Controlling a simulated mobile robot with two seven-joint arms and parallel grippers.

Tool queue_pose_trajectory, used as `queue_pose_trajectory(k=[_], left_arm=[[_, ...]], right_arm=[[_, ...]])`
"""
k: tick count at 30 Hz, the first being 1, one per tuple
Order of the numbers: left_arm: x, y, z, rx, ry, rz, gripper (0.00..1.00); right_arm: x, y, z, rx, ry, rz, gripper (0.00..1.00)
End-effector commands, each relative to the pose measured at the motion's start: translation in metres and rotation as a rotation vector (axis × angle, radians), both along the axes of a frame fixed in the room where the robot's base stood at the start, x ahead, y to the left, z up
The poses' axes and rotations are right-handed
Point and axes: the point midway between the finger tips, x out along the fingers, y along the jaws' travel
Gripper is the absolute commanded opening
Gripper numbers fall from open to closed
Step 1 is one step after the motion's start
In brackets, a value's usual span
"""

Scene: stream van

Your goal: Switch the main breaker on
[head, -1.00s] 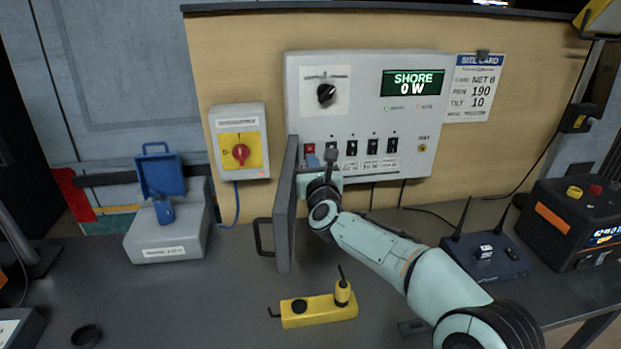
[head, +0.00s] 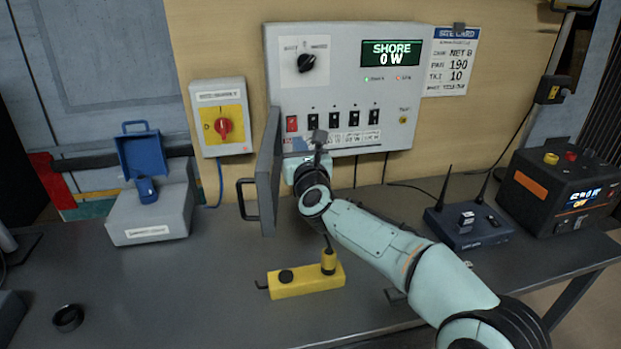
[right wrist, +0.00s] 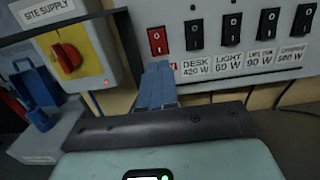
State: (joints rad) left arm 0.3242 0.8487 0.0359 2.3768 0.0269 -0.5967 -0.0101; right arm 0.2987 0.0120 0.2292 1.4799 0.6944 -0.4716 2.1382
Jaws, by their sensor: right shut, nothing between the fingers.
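The breaker panel (head: 345,75) is on the wooden wall, its display reading SHORE 0 W. The main breaker looks to be the red rocker switch (head: 292,124) at the left end of the lower row; it also shows in the right wrist view (right wrist: 157,40). Its rocker position is hard to tell. My right gripper (head: 297,144) is just below the red switch, its blue fingers together and empty. In the right wrist view the fingertips (right wrist: 158,68) point up at the panel's lower edge, apart from the switch. My left gripper is not in view.
The open dark panel door (head: 269,175) stands close left of my right gripper. Several black switches (head: 354,118) sit right of the red one. A site supply switch (head: 222,127) is further left.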

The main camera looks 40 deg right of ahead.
Motion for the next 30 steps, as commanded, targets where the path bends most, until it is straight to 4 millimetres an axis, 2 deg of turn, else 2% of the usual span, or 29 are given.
queue_pose_trajectory(k=[2, 6, 12, 18, 30], left_arm=[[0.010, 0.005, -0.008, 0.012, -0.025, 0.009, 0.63], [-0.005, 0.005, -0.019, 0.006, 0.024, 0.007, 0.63], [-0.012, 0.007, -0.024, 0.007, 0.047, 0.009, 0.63], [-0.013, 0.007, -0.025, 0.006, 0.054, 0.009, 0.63], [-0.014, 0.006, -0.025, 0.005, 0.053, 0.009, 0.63]], right_arm=[[-0.019, 0.010, -0.001, -0.003, -0.004, 0.001, 0.00], [-0.046, 0.026, -0.003, -0.001, -0.004, 0.002, 0.00], [-0.072, 0.039, -0.005, -0.001, -0.004, 0.002, 0.00], [-0.080, 0.044, -0.006, -0.001, -0.003, 0.001, 0.00], [-0.080, 0.044, -0.006, 0.000, -0.002, 0.001, 0.00]])
